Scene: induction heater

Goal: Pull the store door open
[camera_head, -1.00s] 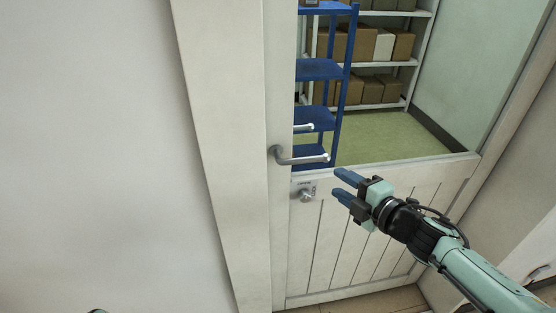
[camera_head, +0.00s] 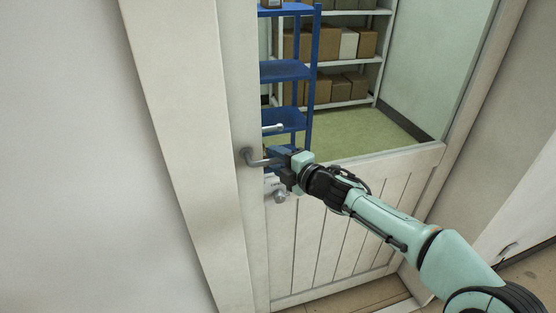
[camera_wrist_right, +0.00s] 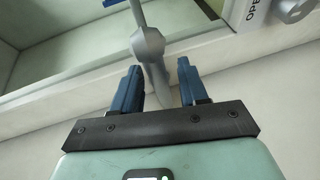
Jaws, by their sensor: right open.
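The store door (camera_head: 318,235) is a white half-glazed door and looks shut in its frame. Its grey lever handle (camera_head: 254,159) is on the left side, above a round lock knob (camera_head: 279,196). My right gripper (camera_head: 281,157) is at the handle, hiding its free end in the head view. In the right wrist view, my right gripper (camera_wrist_right: 158,85) is open, and the handle (camera_wrist_right: 150,48) reaches in between the two blue fingers, apparently touching neither. My left gripper is not in view.
Through the glass I see a blue shelf rack (camera_head: 287,71), white shelves with brown boxes (camera_head: 321,92) and a green floor (camera_head: 365,130). A pale wall (camera_head: 75,160) fills the left. Another white panel with a handle (camera_head: 515,225) is at the right.

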